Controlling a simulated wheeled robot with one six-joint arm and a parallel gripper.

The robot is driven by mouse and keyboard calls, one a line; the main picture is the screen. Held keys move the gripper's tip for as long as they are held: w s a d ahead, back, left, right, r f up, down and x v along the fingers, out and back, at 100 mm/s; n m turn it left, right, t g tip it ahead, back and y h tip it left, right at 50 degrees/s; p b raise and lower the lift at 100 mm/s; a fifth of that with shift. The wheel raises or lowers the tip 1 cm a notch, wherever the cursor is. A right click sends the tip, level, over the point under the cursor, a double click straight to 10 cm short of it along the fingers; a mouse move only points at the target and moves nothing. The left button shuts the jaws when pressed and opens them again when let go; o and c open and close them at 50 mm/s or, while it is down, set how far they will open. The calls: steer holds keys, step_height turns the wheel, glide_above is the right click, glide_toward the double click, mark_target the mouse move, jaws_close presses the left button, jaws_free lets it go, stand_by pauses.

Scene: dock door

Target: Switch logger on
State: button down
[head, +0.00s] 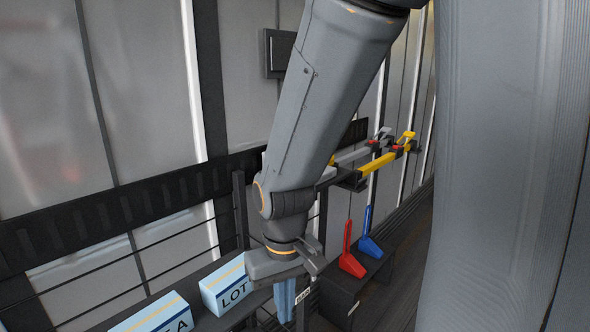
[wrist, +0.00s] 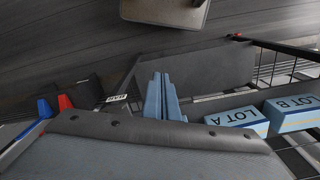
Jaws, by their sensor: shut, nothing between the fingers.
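My gripper (head: 285,302) hangs at the end of my arm, low in the middle of the head view. Its two blue fingers lie together, shut and empty, and they also show in the wrist view (wrist: 162,98). No thing in view can be clearly identified as the logger or its switch. A dark box (head: 278,52) is fixed high on the wall, partly hidden behind my arm. A small white label (head: 303,296) shows beside the fingers in the head view, and a label also shows in the wrist view (wrist: 117,98). Its text is too small to read.
Light blue LOT A (wrist: 236,119) and LOT B (wrist: 292,113) boxes stand on a dark shelf beside my gripper. A red tool (head: 350,258) and a blue tool (head: 368,240) stand to the right. A grey surface blocks the right side.

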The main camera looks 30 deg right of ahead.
steer(key=w+d+r+m+t+y+p, duration=0.1)
steer(key=w+r+m+t+y+p, duration=0.15)
steer(key=w+r+p, duration=0.7)
steer(key=w+d+r+m+t+h+p, duration=0.1)
steer(key=w+d+r+m+t+p, duration=0.1)
steer(key=w+d+r, duration=0.6)
steer(key=w+d+r+m+t+h+p, duration=0.2)
steer(key=w+d+r+m+t+p, duration=0.1)
steer(key=w+d+r, duration=0.5)
steer(key=w+d+m+t, duration=0.1)
steer(key=w+d+m, duration=0.1)
steer(key=w, duration=0.4)
steer(key=shift+d+r, duration=0.35)
steer(key=shift+d, duration=0.15)
steer(key=shift+f+t, duration=0.15)
steer(key=shift+t, duration=0.1)
step_height(320, 180, down, 7)
steer(key=b, duration=0.6)
steer(key=shift+r, duration=0.2)
steer(key=shift+f+b, duration=1)
steer(key=shift+b, duration=0.35)
